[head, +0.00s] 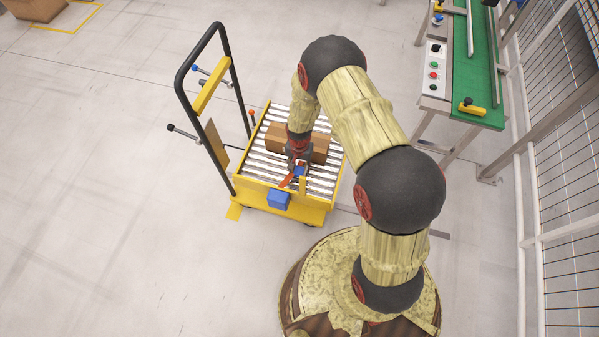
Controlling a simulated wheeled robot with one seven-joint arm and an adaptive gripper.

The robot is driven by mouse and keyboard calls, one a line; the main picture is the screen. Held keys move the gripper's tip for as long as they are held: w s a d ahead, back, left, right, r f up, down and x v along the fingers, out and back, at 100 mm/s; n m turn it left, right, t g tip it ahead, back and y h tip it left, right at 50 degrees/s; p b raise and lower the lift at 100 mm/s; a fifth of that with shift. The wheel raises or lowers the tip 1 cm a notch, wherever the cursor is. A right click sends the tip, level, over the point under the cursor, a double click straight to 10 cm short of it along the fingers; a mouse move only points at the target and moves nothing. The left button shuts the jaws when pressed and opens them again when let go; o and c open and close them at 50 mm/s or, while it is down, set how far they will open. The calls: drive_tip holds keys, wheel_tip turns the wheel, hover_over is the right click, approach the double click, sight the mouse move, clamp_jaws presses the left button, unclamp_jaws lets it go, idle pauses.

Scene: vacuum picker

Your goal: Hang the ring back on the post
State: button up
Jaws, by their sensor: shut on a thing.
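My gripper (298,165) points down over the front edge of the yellow roller cart (255,194). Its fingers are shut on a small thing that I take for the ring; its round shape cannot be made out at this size. A small blue piece (299,171) shows at the fingertips, and a thin orange-red strip (286,181) slants down to their left. A short yellow upright (302,186), perhaps the post, stands at the cart's front edge just below the fingers. I cannot tell whether the held thing touches it.
A brown carton (319,150) lies on the rollers right behind my gripper. A blue box (278,199) is on the cart's front. A black handle frame (184,95) with levers rises on the left. A green-topped bench (480,70) and mesh fence (570,190) are at right.

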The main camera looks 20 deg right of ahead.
sight(299, 169)
drive_tip(key=shift+f+b, duration=0.3)
drive_tip(key=shift+f, duration=1.3)
drive_tip(key=shift+f, duration=0.2)
drive_tip(key=o, duration=1.2)
drive_tip(key=shift+c, duration=0.2)
drive_tip(key=shift+o, duration=0.4)
